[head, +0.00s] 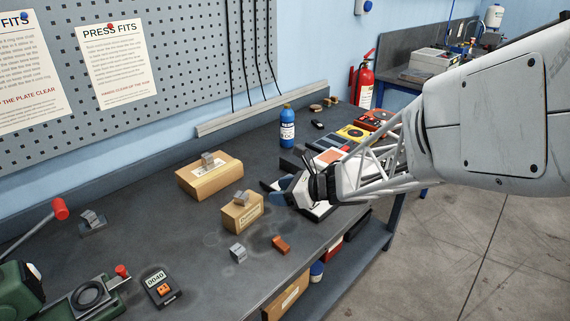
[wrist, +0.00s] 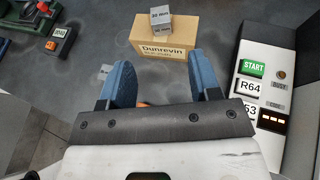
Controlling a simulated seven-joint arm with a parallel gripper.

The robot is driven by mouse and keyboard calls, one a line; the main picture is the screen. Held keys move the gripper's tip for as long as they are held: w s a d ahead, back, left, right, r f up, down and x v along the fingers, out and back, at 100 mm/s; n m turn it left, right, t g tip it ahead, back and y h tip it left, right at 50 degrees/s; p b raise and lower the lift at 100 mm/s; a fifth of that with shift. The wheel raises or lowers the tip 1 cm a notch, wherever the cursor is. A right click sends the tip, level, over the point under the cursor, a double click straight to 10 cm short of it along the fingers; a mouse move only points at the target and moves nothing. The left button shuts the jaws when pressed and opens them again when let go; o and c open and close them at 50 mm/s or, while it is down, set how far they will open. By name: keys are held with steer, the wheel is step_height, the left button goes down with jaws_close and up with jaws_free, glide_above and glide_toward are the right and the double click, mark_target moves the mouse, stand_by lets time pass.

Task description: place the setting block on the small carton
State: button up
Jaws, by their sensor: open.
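The small carton (head: 240,218) is brown and stands mid-bench in the head view; its printed side (wrist: 172,46) faces the wrist camera. A grey metal block marked 20 mm, which looks like the setting block (head: 242,198), rests on top of this carton and shows in the wrist view (wrist: 155,24). My gripper (head: 282,190) is to the right of the carton, apart from it. In the wrist view its blue fingers (wrist: 162,78) are spread with nothing held between them. An orange block (head: 281,245) lies on the bench, mostly hidden in the wrist view.
A larger carton (head: 208,182) behind carries another grey block (head: 207,160). A third grey block (head: 238,253) lies in front. A white device with a START button (wrist: 257,88) stands close to my gripper's right in the wrist view. A blue bottle (head: 287,130) stands behind.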

steer(key=d+r+m+t+h, duration=0.85)
steer(key=d+m, duration=0.45)
steer(key=m, duration=0.8)
steer(key=s+d+r+m+g+h, duration=0.5)
steer(key=s+m, duration=0.3)
steer(key=m, duration=0.3)
steer(key=s+f+m+g, duration=0.3)
steer(key=s+m+g, duration=0.3)
steer(key=s+m, duration=1.1)
steer(key=s+y, duration=0.1)
steer(key=s, duration=0.2)
steer(key=shift+s+d+m, duration=0.15)
steer(key=shift+s+m, duration=0.15)
